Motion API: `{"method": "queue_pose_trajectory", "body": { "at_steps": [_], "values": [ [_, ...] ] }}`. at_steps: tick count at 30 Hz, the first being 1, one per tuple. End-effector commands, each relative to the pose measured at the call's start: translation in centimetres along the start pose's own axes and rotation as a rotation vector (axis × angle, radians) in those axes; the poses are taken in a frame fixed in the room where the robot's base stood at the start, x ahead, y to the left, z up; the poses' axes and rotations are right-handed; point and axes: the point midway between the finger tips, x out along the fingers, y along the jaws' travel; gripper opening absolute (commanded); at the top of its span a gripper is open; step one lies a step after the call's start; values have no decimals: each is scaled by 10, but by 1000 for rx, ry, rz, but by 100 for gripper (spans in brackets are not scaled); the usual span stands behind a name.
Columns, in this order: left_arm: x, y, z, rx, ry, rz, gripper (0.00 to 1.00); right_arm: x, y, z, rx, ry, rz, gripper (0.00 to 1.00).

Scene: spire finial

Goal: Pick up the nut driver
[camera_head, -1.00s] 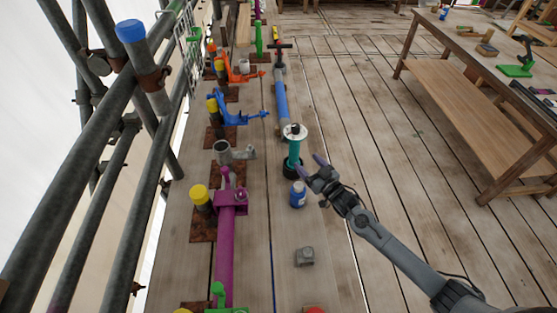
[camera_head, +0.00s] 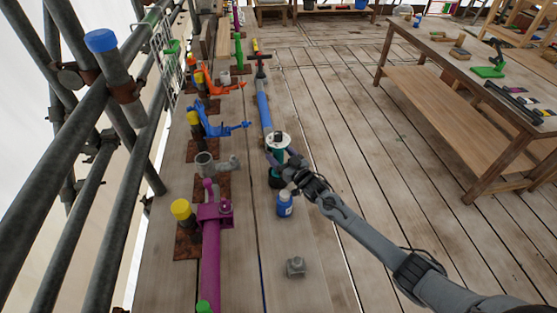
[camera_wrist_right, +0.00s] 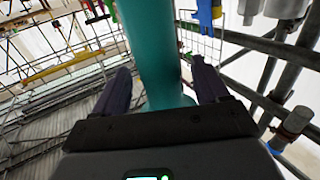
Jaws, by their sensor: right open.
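A teal upright cylinder (camera_head: 277,156) with a white disc on top and a dark base stands on the planks in the head view; it may be the nut driver, but I cannot tell for sure. My right gripper (camera_head: 284,160) is at this cylinder. In the right wrist view, the open fingers of the right gripper (camera_wrist_right: 163,78) lie on either side of the teal cylinder (camera_wrist_right: 155,45). I cannot tell whether either finger touches it. My left gripper is not in view.
A blue bottle (camera_head: 285,205) stands just in front of the cylinder, and a small grey block (camera_head: 295,267) lies nearer. A magenta clamp (camera_head: 213,215) and a grey bracket (camera_head: 217,163) are to the left. A wooden workbench (camera_head: 450,70) stands at the right.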

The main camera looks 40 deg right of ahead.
Motion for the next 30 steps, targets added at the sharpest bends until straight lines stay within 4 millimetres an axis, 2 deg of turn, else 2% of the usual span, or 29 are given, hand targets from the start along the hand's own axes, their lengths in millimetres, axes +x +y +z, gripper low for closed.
{"method": "queue_pose_trajectory", "body": {
  "at_steps": [3,7,18,30],
  "values": [
    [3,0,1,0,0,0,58,16,-1,1,0,1,1,74],
    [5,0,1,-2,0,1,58,27,0,1,0,0,1,74],
    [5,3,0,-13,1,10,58,32,-1,1,0,0,0,72],
    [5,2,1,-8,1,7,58,31,0,1,0,0,0,11]
  ]
}}
